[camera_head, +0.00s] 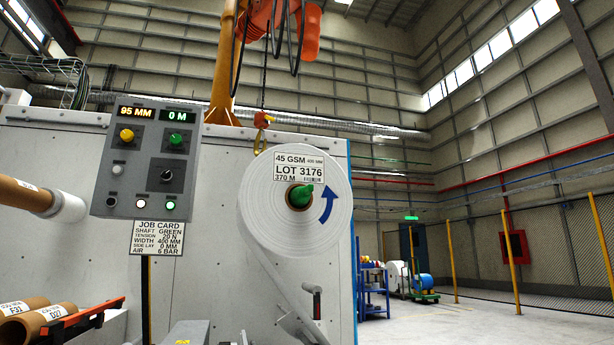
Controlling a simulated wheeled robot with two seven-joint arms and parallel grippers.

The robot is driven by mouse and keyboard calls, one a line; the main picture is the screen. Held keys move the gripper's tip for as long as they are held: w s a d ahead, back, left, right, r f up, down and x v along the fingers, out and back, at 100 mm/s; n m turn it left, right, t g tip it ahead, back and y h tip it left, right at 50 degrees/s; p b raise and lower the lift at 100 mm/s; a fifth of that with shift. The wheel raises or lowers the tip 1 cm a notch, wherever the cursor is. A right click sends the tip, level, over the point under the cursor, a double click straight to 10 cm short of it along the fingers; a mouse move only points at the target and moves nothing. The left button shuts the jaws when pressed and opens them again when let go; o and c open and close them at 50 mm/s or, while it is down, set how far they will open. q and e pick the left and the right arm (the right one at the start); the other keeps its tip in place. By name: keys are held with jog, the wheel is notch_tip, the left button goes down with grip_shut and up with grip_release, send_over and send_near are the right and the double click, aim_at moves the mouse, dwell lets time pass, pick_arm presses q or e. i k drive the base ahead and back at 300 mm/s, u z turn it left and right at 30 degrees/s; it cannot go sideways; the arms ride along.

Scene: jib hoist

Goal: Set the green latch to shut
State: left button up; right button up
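A green latch-like piece (301,194) sits at the core of the large white roll (262,220), in the middle of the view. It points to the right and slightly up. I cannot tell from this view whether it is shut or open. Neither of my grippers shows in the view.
A grey control panel (149,188) with knobs and lamps stands left of the roll, above a job card (157,238). A hoist hook (262,120) hangs above the roll. Cardboard cores (42,320) lie lower left. Open floor (455,325) lies right.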

aim_at(310, 188)
jog(key=u, duration=0.85)
jog(key=i, duration=0.6)
jog(key=z, duration=0.95)
